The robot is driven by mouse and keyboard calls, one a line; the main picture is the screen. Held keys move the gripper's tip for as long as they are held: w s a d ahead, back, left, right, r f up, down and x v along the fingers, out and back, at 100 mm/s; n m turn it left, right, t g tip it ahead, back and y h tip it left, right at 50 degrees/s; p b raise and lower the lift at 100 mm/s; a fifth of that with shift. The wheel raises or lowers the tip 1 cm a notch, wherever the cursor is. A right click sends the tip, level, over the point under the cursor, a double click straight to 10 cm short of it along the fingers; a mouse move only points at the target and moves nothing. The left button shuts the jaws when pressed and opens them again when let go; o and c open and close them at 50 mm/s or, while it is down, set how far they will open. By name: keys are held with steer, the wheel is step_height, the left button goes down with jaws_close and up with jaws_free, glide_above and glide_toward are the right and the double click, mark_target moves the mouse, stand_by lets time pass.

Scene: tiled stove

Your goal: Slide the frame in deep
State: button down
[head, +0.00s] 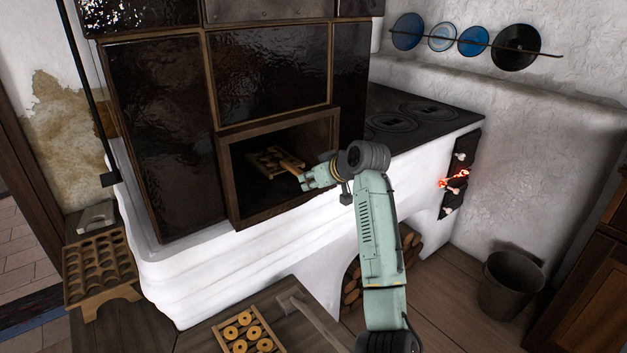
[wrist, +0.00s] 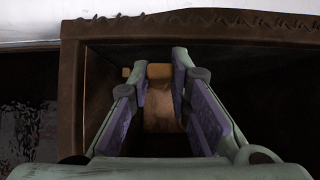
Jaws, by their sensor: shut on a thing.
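A wooden frame (head: 264,160) lies inside the dark square opening of the tiled stove (head: 235,190), with its handle (head: 291,163) pointing out toward my arm. My gripper (head: 303,176) is at the front of the opening, shut on that handle. In the wrist view my gripper's two purple-padded fingers (wrist: 154,80) reach into the opening, with the brown wood of the handle (wrist: 160,108) between them. The far part of the frame is hidden in the wrist view. In the head view the opening's back is too dark to make out.
A second wooden frame (head: 258,319) with several rings lies on the table in front. A wooden holder with round hollows (head: 99,270) stands at the left. The opening's wooden surround (head: 234,211) borders my gripper. A bucket (head: 511,287) stands on the floor at right.

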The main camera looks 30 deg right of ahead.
steer(key=c, duration=1.4)
jaws_free()
steer(key=shift+s, duration=0.1)
steer(key=v, duration=1.2)
